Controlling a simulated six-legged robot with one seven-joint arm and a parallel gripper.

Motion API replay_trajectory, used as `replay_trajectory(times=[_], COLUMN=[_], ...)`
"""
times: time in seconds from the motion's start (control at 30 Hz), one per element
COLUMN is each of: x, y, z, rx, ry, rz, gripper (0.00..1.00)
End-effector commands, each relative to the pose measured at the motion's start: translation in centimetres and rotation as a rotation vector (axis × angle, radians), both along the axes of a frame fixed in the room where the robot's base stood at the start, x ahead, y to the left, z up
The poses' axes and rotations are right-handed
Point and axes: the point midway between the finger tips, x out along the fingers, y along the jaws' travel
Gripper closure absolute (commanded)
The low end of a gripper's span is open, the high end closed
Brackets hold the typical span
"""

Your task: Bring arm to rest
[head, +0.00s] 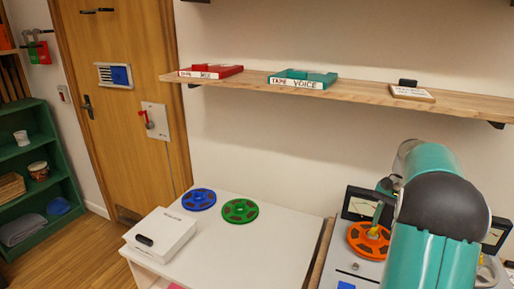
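My arm (440,215) shows as a teal and black link at the right of the head view. It stands in front of a grey tape machine (345,268) and hides much of it.
A white table (255,255) holds a blue reel (199,199), a green reel (240,211) and a white box (160,234). A wooden wall shelf (340,91) carries a red tape box (211,72) and a teal tape box (302,79). A green shelf unit (40,165) and wooden door (125,95) stand left.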

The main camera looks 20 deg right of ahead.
Motion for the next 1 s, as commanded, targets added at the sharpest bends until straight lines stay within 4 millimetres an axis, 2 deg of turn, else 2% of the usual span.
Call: replay_trajectory(times=[0.07,0.17,0.27,0.47,0.7,1.0], x=[0.1,0.4,0.7,0.2,-2.3,-7.5], y=[0.3,1.9,4.8,12.2,20.5,29.0], z=[0.2,1.3,2.9,6.4,8.8,9.3], rx=[-0.004,-0.024,-0.062,-0.154,-0.256,-0.369], ry=[-0.005,-0.028,-0.07,-0.188,-0.338,-0.541], rz=[0.008,0.041,0.105,0.275,0.483,0.742], gripper=[0.62,0.62,0.62,0.62,0.62,0.62])
